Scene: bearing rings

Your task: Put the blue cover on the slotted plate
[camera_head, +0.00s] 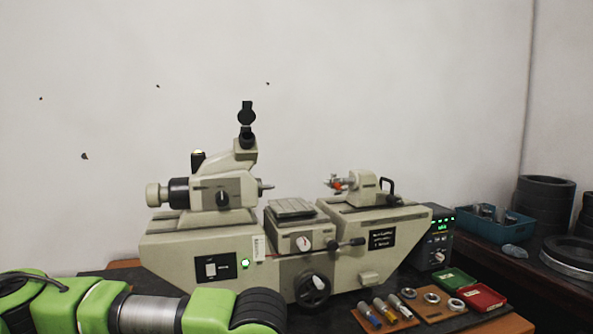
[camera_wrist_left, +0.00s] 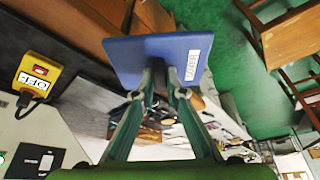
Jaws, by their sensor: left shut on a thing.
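The blue cover (camera_wrist_left: 140,54), a flat square with a white label, is held in my left gripper (camera_wrist_left: 168,75) in the left wrist view. The two fingers are shut on it, and their tips are partly hidden behind it. In the head view the slotted plate (camera_head: 291,208) is a grey grooved plate on the middle stage of the measuring machine. No cover lies on it. My left arm comes in at the bottom left of the head view, but its gripper and the cover are outside that view. My right gripper is not in view.
The beige machine (camera_head: 190,248) has raised heads on both sides of the plate. A green case (camera_head: 455,280), a red case (camera_head: 482,298) and small rings lie at the right front. A blue bin (camera_head: 490,226) stands further right. A yellow box (camera_wrist_left: 36,73) shows in the wrist view.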

